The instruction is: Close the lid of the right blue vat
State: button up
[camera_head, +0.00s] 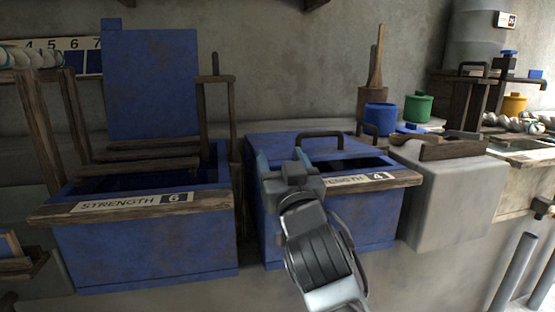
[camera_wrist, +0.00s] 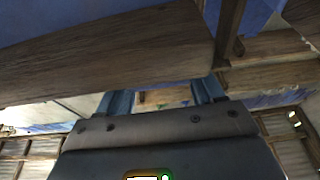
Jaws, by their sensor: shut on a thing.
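The right blue vat (camera_head: 392,212) has a wooden front board (camera_head: 405,178) with a label ending in 4. Its blue lid (camera_head: 276,145), with a dark bar handle (camera_head: 318,134), lies low over the top. A dark gap shows between lid and front board toward the right. My gripper (camera_head: 282,160) is at the lid's front left part, left of and below the handle. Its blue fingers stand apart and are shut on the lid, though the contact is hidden. In the wrist view, my gripper (camera_wrist: 161,98) is below a broad wooden board (camera_wrist: 110,52).
The left blue vat (camera_head: 150,245), labelled Strength 6, stands with its blue lid (camera_head: 155,85) upright and wooden bars over it. A grey block (camera_head: 455,205) stands close on the right. Blue (camera_head: 380,118) and green (camera_head: 418,107) pots are behind.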

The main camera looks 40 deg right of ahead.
jog(key=shift+w+d+f, duration=0.15)
jog(key=shift+f, duration=0.1)
jog(key=o, duration=1.2)
jog(key=shift+c, duration=0.2)
jog(key=shift+o, duration=1.3)
jog(key=shift+r, duration=0.1)
jog(key=v, duration=0.7)
jog(key=shift+s, duration=0.35)
